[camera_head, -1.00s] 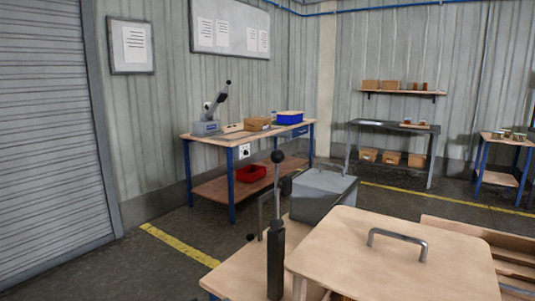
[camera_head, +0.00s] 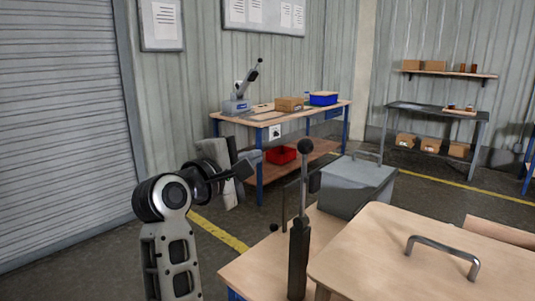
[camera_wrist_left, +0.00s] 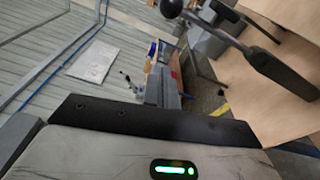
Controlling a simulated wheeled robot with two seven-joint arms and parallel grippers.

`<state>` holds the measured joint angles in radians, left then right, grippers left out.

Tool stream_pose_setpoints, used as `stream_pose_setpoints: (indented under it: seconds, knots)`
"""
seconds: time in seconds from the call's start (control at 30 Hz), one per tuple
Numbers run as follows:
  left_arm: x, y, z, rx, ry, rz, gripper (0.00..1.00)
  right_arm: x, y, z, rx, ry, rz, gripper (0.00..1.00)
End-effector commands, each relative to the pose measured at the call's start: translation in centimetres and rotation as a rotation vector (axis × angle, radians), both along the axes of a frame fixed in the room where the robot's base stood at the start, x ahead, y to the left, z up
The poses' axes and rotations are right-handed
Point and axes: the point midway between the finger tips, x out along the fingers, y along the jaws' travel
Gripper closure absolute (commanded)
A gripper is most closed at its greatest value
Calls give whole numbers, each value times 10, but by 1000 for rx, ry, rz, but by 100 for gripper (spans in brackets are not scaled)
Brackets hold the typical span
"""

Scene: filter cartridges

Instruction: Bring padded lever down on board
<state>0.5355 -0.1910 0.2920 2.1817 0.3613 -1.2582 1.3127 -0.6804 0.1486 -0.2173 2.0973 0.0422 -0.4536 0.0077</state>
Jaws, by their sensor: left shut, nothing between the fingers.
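The lever (camera_head: 304,190) stands upright with a black ball knob on top and a thick dark lower part. It rises beside the left edge of a pale wooden board (camera_head: 400,270) with a metal bar handle. The lever's pad cannot be made out. In the left wrist view the knob and lever (camera_wrist_left: 215,28) show at the upper right. My left gripper (camera_head: 250,164) is shut and empty, to the left of the lever and apart from it, at about knob height. My right gripper is out of view.
A grey box (camera_head: 355,188) with a handle stands behind the lever on the wooden table (camera_head: 255,270). A workbench (camera_head: 280,116) with a press (camera_head: 238,100), a blue bin (camera_head: 323,99) and a red bin (camera_head: 280,155) stands against the wall. Open floor lies at left.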

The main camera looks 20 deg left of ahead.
Motion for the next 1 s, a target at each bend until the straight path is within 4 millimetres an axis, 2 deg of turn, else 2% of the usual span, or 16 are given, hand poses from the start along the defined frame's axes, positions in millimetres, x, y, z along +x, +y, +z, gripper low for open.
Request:
stream_pose_setpoints:
  seconds: [0.47, 0.7, 1.0]
  knots:
    - [88, -19, -1, 2, 2, 0, 100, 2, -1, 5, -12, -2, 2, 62]
    - [72, -45, 4, 1, 1, -1, 100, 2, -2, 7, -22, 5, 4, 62]
    - [66, -53, 5, 1, 1, 0, 100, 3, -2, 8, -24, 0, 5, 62]
